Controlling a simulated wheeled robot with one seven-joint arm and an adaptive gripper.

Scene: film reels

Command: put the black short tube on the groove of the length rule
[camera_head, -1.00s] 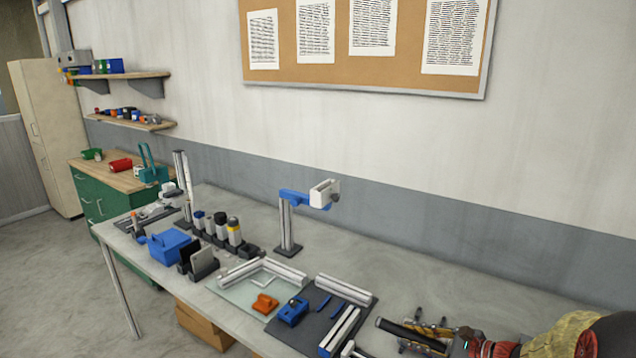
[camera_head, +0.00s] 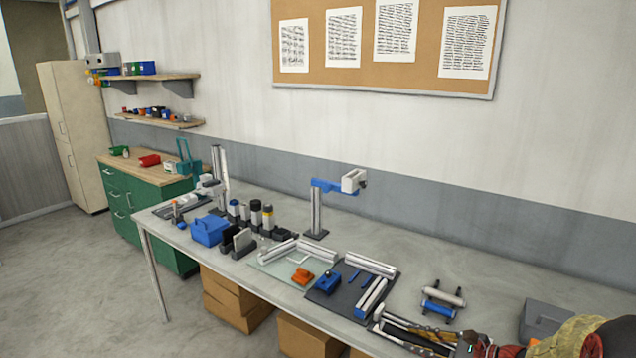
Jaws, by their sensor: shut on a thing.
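My gripper (camera_head: 415,338) is at the lower right of the head view, low over the front part of the grey table. It is shut on the black short tube (camera_head: 405,348), which shows only partly, as a dark strip between the fingers near the bottom edge. Silver grooved bars lie on a dark mat (camera_head: 325,301) left of my gripper: one at the back (camera_head: 368,262) and one with a blue end (camera_head: 371,295) at the right side. I cannot tell for sure which of these is the length rule.
A rack with white and blue cylinders (camera_head: 440,304) stands behind my gripper, and a grey box (camera_head: 545,318) to the right. An orange piece (camera_head: 303,276), a blue block (camera_head: 327,284) and a lamp-like stand (camera_head: 316,205) are farther left. The back right tabletop is clear.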

